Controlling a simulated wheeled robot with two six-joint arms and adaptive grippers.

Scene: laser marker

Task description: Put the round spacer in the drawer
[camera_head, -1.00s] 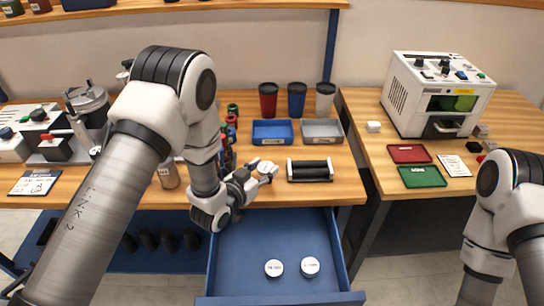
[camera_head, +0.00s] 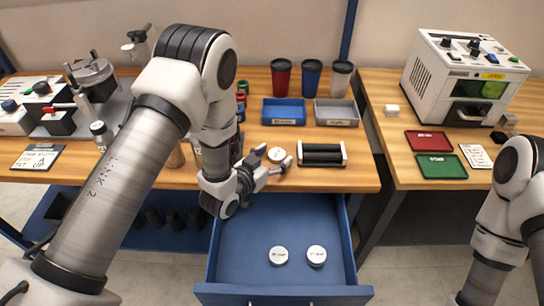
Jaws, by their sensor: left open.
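A small pale round piece (camera_head: 277,155), probably the round spacer, lies near the front of the wooden table, left of a black roller stand. My left gripper (camera_head: 273,162) is open, with its fingers beside this piece; I cannot tell whether they touch it. The blue drawer (camera_head: 240,237) is pulled out below the table's front edge. Two white round pieces with printed tops, a left one (camera_head: 278,256) and a right one (camera_head: 316,255), lie inside, apart from each other. My right arm shows at the right edge, but its gripper is out of view.
The black roller stand (camera_head: 322,153) is just right of the left gripper. Behind are a blue tray (camera_head: 284,111), a grey tray (camera_head: 337,113) and three cups. The right table holds a white machine (camera_head: 431,80), a red tray (camera_head: 434,141) and a green tray (camera_head: 441,167).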

